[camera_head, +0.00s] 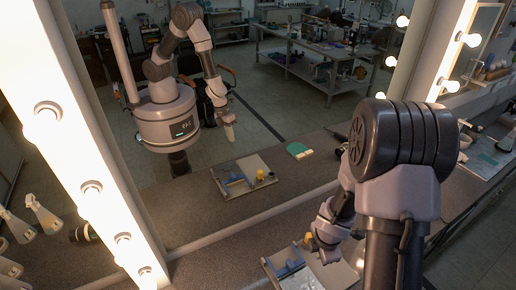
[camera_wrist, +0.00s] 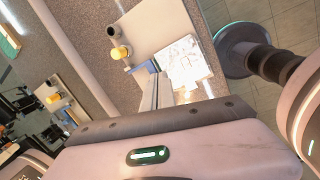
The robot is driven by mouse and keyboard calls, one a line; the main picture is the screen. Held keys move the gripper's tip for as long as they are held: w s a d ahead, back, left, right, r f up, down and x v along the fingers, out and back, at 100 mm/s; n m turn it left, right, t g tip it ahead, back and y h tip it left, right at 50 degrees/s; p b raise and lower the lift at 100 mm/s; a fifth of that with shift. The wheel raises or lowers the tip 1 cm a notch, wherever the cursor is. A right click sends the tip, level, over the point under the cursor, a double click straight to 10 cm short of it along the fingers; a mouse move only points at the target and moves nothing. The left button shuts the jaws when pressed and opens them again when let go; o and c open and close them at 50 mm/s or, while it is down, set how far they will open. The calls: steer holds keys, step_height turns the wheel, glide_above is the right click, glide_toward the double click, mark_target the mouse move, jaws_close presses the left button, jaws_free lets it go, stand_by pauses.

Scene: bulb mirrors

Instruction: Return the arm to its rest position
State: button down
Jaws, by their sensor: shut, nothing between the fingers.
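My arm rises at the right of the head view, and its forearm bends down to my gripper (camera_head: 328,256) over the counter, near a light board. In the wrist view my gripper (camera_wrist: 156,88) points at the board, with its slim fingers together and nothing seen between them. In the head view my arm's reflection also shows in the mirror, with the reflected gripper (camera_head: 229,132) pointing down. The head view partly hides the real fingertips behind the wrist.
Lit bulbs (camera_head: 42,127) line the mirror frame. Spray bottles (camera_head: 42,214) stand at the left. The counter (camera_head: 210,267) left of the board is clear.

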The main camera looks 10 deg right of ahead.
steer(key=s+a+r+m+t+h+b, duration=0.25)
steer(key=s+r+m+b, duration=0.35)
steer(key=m+b, duration=0.8)
steer(key=s+a+r+m+t+y+b, duration=0.1)
steer(key=s+a+m+y+b, duration=0.4)
steer(key=a, duration=0.7)
steer(key=s+m+b, duration=0.2)
steer(key=s+m, duration=0.2)
steer(key=shift+s+a+r+b, duration=0.15)
steer(key=shift+s+a+b, duration=0.1)
steer(key=shift+b, duration=0.05)
steer(key=shift+y, duration=0.25)
